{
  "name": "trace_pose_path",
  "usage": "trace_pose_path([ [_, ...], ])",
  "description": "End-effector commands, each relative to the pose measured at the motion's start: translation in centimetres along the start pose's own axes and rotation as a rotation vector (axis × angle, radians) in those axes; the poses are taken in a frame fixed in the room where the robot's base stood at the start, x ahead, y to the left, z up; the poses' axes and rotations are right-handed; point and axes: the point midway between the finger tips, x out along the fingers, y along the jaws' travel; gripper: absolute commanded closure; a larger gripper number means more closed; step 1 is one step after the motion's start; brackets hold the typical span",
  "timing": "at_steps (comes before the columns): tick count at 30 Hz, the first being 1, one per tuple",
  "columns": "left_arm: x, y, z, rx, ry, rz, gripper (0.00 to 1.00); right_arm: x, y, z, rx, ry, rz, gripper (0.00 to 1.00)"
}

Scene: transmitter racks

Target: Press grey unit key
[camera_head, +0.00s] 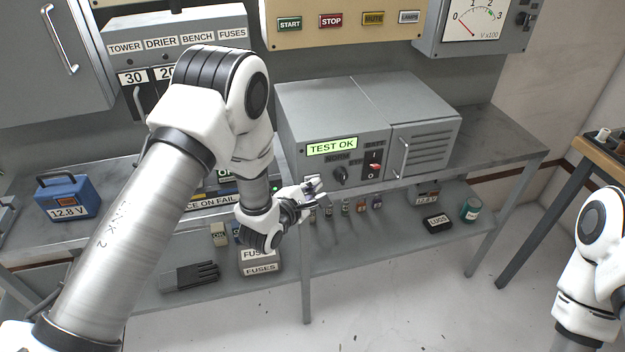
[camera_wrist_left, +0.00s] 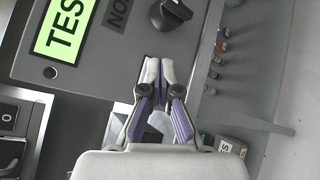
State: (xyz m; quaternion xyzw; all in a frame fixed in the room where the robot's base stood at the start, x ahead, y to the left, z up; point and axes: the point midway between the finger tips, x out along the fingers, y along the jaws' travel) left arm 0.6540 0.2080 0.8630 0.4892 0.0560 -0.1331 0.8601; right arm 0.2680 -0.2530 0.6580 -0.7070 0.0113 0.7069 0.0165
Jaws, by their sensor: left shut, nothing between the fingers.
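The grey unit (camera_head: 330,110) stands on the bench, with a lit green display (camera_head: 332,147) reading TEST OK. Below the display is a black knob-like control (camera_head: 340,176), which also shows at the top of the left wrist view (camera_wrist_left: 170,14). I cannot tell whether it is the key. My left gripper (camera_head: 316,185) is shut and empty, close in front of the unit's lower front edge, left of the black control. In the left wrist view its fingertips (camera_wrist_left: 160,68) are together and apart from the control.
A vented door with a handle (camera_head: 404,158) is right of the switch. A blue 12.8 V battery (camera_head: 67,198) stands left. My right arm is at the right edge.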

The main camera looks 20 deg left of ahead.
Motion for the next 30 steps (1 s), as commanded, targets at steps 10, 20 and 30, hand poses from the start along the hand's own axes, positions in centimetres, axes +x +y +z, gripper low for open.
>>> trace_pose_path([
  [10, -0.3, -0.2, 0.3, 0.0, 0.0, -0.001, 1.0, -0.1, 0.0, 0.0, 0.0, 0.0, 0.0, 1.0],
  [20, -1.1, -0.8, 0.8, -0.001, 0.001, 0.0, 1.0, -0.3, 0.0, 0.0, 0.0, 0.0, 0.0, 1.0],
  [30, -2.0, -1.5, 1.5, 0.001, -0.001, -0.004, 1.0, -0.6, 0.0, 0.0, 0.0, 0.0, 0.0, 1.0],
])
